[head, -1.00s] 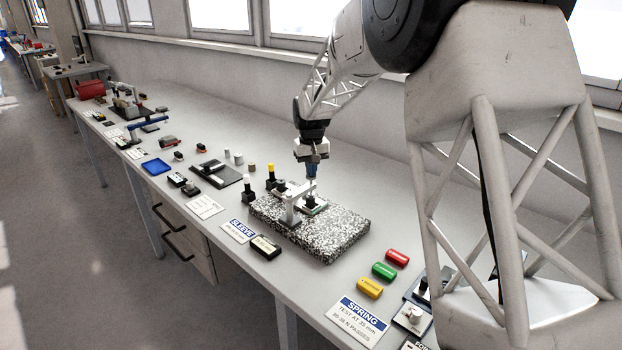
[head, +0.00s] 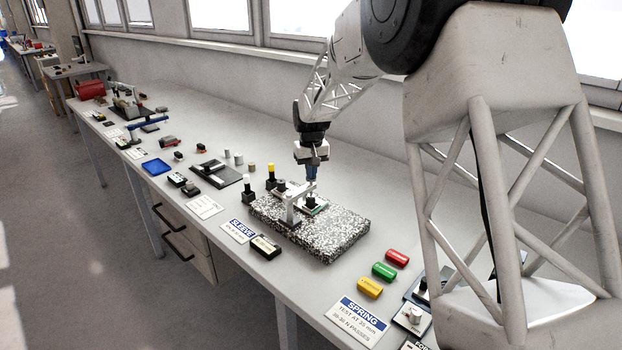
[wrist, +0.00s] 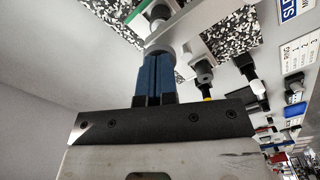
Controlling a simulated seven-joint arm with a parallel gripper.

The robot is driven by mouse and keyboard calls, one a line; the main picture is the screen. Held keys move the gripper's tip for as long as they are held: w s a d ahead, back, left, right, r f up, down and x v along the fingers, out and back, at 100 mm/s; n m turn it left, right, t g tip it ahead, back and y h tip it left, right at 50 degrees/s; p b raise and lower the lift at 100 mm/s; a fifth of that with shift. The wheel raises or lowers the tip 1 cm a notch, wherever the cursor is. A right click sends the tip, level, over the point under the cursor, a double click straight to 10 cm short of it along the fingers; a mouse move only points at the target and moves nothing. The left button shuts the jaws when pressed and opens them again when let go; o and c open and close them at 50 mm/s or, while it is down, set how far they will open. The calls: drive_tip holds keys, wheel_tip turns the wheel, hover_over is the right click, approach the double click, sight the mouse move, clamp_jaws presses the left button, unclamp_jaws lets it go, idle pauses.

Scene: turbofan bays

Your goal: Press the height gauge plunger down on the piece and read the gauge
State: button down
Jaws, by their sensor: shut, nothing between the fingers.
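My gripper (head: 311,179) is shut, with its blue fingers together and nothing between them. It points down over the height gauge (head: 292,208), a pale stand with an arm on the speckled granite plate (head: 335,238). In the wrist view the fingertips (wrist: 158,54) are at the grey round top of the plunger (wrist: 158,46) and appear to touch it. A dark part shows below the gauge arm in the head view; I cannot tell whether the plunger meets the piece. A small dark box with a pale face (head: 265,246) lies at the plate's front edge; its face is unreadable.
The SLEEVE card (head: 238,231) lies left of the plate. Red (head: 397,257), green (head: 384,271) and yellow (head: 370,288) cylinders and the SPRING card (head: 357,320) lie to the right.

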drive_tip(key=shift+f, duration=0.15)
wheel_tip(320, 180, up, 9)
drive_tip(key=shift+f, duration=0.15)
idle(1.3)
idle(0.3)
drive_tip(key=s+d+r+m, duration=0.1)
drive_tip(key=s+d+r, duration=0.15)
drive_tip(key=s, duration=0.65)
drive_tip(key=s+d+r+t, duration=0.15)
drive_tip(key=s+d, duration=0.25)
drive_tip(key=s, duration=0.5)
drive_tip(key=s+d+r+m, duration=0.1)
drive_tip(key=s+d+r, duration=0.25)
drive_tip(key=s, duration=0.55)
drive_tip(key=s+d+f, duration=0.1)
drive_tip(key=s+f, duration=0.1)
drive_tip(key=s, duration=0.6)
drive_tip(key=s+d+f, duration=0.2)
drive_tip(key=s, duration=0.7)
drive_tip(key=s+d+f+m+t, duration=0.1)
drive_tip(key=s+d+f, duration=0.1)
drive_tip(key=s, duration=0.7)
drive_tip(key=shift+f, duration=0.4)
